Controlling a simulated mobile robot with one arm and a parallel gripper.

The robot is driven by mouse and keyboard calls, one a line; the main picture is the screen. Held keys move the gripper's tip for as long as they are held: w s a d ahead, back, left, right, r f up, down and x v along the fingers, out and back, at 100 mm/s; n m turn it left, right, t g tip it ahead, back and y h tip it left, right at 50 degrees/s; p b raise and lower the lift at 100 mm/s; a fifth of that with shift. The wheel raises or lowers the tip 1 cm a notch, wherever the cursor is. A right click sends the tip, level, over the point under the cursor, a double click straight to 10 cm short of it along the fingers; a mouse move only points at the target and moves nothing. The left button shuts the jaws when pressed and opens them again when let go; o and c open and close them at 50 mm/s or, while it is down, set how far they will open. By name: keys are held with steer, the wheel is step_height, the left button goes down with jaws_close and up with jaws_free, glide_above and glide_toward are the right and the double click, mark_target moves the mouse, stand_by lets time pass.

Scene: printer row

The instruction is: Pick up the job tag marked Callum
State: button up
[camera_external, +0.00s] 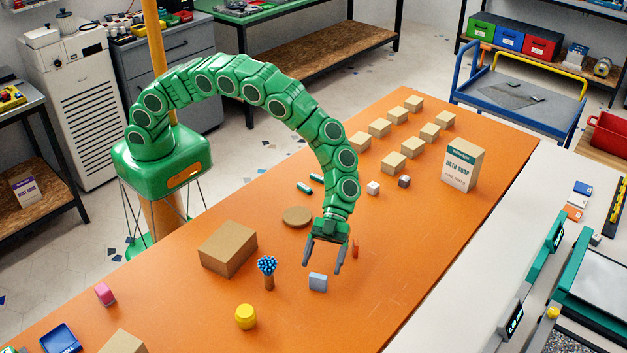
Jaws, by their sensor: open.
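No job tag with the name Callum can be read at this size, so I cannot tell which thing is the tag. My gripper (322,268) is open and empty, pointing down over the orange table (425,215). A small pale blue block-like piece (318,282) stands just below and in front of the fingertips in the picture. I see no lettering on it, and I cannot tell the height gap between it and the fingers. A small red item (355,250) is just right of my gripper.
A round brown disc (297,216) lies behind. Several small boxes and a bath soap box (462,164) are farther back. The table's front right is clear.

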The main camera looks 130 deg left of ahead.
mark_target(318, 275)
steer(key=x, duration=0.4)
steer(key=shift+w+d+f, duration=0.2)
steer(key=shift+d, duration=0.1)
steer(key=shift+c, duration=0.2)
steer(key=c, duration=1)
